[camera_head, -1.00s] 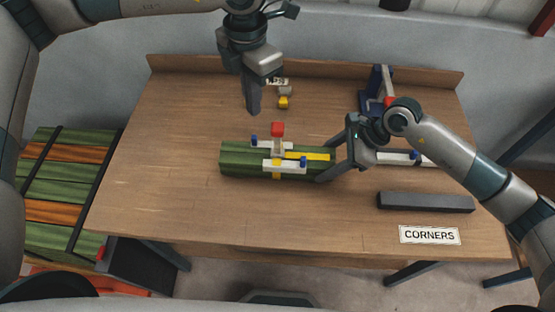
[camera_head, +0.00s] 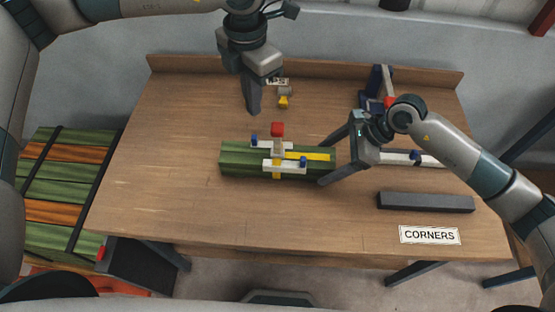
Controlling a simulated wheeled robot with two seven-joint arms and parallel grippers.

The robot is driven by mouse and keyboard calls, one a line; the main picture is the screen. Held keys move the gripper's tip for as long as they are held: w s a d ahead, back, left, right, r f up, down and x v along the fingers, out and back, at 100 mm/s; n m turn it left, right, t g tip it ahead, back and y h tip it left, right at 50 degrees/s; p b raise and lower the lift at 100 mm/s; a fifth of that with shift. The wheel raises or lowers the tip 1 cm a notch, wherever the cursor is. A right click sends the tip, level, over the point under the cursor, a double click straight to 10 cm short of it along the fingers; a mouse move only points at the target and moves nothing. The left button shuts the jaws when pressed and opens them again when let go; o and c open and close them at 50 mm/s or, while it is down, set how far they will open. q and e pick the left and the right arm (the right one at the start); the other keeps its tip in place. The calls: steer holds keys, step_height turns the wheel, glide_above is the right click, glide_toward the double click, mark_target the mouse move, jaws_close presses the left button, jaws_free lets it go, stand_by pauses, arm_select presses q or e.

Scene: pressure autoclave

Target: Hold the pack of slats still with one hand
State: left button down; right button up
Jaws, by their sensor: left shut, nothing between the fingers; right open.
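The pack of green slats (camera_head: 240,161) lies on the wooden table, with a yellow strap (camera_head: 318,156) along its top. A white fixture with blue knobs and a red-topped post (camera_head: 277,130) sits across its middle. My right gripper (camera_head: 322,166) is open at the pack's right end, one finger behind and one in front of that end. I cannot tell whether the fingers touch it. My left gripper (camera_head: 253,110) is shut and empty, pointing down above the table behind the pack.
A dark bar (camera_head: 426,202) and a CORNERS label (camera_head: 430,235) lie at the front right. A blue stand (camera_head: 377,83) and a white bar with a blue knob (camera_head: 413,157) are at the right. A small yellow piece (camera_head: 283,103) lies at the back. The table's left side is clear.

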steer(key=v, duration=1.1)
steer(key=shift+f, duration=0.1)
